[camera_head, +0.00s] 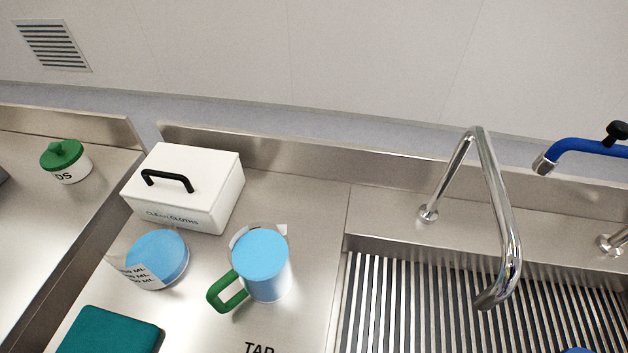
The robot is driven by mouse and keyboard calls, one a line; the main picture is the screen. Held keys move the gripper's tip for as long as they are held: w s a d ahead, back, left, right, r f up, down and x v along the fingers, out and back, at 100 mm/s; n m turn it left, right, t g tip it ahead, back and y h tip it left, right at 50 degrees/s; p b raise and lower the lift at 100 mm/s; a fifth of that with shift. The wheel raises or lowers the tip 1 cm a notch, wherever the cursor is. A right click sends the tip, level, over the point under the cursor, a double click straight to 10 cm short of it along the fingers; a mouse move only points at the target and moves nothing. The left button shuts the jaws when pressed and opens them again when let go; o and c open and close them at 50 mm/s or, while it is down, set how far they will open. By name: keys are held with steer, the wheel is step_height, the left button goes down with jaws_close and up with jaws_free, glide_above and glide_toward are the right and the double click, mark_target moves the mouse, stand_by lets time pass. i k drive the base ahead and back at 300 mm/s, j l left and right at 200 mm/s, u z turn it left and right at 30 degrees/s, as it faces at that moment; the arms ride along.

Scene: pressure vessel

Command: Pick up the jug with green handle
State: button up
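The jug with the green handle (262,265) stands upright on the steel counter, left of the sink. Its top shows a light blue surface, and its wall looks clear or pale. Its green handle (228,292) points to the lower left. My gripper is not in view, and nothing is seen touching the jug.
A clear container with blue contents (160,257) stands left of the jug. A white box with a black handle (190,190) is behind them. A teal block (110,332) lies at front left. A chrome tap (497,200) rises over the slatted sink (420,300) at right.

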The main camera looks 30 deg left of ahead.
mark_target(259, 253)
steer(key=u, duration=1.65)
